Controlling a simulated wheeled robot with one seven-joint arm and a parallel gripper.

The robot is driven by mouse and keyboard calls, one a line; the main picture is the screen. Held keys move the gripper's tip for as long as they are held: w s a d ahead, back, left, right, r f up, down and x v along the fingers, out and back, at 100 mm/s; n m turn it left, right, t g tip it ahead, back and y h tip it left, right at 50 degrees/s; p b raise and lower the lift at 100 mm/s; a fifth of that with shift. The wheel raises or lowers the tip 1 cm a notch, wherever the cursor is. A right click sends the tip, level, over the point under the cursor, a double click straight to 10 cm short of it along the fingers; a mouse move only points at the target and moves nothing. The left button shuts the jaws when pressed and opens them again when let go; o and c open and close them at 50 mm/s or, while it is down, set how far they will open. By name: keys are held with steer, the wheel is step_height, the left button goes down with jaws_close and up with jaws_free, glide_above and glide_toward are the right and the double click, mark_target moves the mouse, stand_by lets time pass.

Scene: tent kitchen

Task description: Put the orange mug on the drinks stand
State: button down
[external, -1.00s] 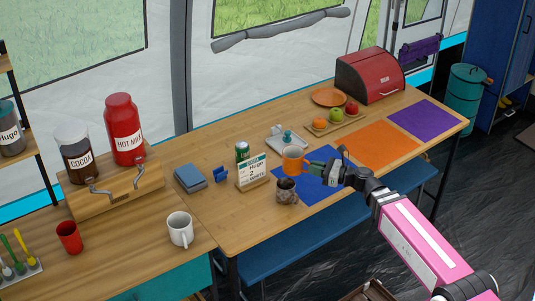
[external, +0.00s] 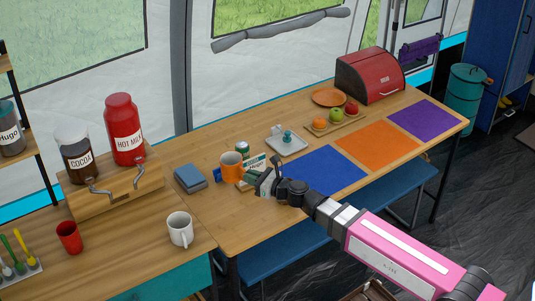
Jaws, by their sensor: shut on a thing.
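The orange mug (external: 231,166) is in my gripper (external: 248,176), held upright by its right side, in front of the small sign and the green can. The gripper is shut on it; the fingertips are small and partly hidden. I cannot tell exactly how high the mug is above the table. The drinks stand (external: 120,192) is the wooden stand at the left, bearing a cocoa dispenser (external: 76,152) and a red hot milk dispenser (external: 124,130). The mug is to the right of it, apart from it.
Blue books (external: 190,178) lie between the mug and the stand. A white mug (external: 180,229) and a red cup (external: 69,237) stand in front of the stand. A sign card (external: 256,161) and a can (external: 242,149) are close to the held mug. The blue mat (external: 325,172) is bare.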

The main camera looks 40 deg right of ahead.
steer(key=s+a+r+m+t+h, duration=0.1)
steer(key=s+a+r, duration=0.15)
steer(key=a, duration=1.05)
steer(key=s+a+r+m+h, duration=0.1)
steer(key=s+a, duration=0.3)
steer(key=a, duration=1)
steer(key=s+a+r+m+h, duration=0.2)
steer(key=s+a+h, duration=0.1)
steer(key=s+a, duration=1.45)
steer(key=shift+t, duration=0.3)
steer(key=w+f, duration=0.3)
steer(key=w, duration=0.1)
steer(key=w+f, duration=0.4)
steer(key=w+d+f, duration=0.1)
steer(key=w+f, duration=0.3)
steer(key=shift+w+d, duration=0.1)
steer(key=c, duration=1.2)
jaws_free()
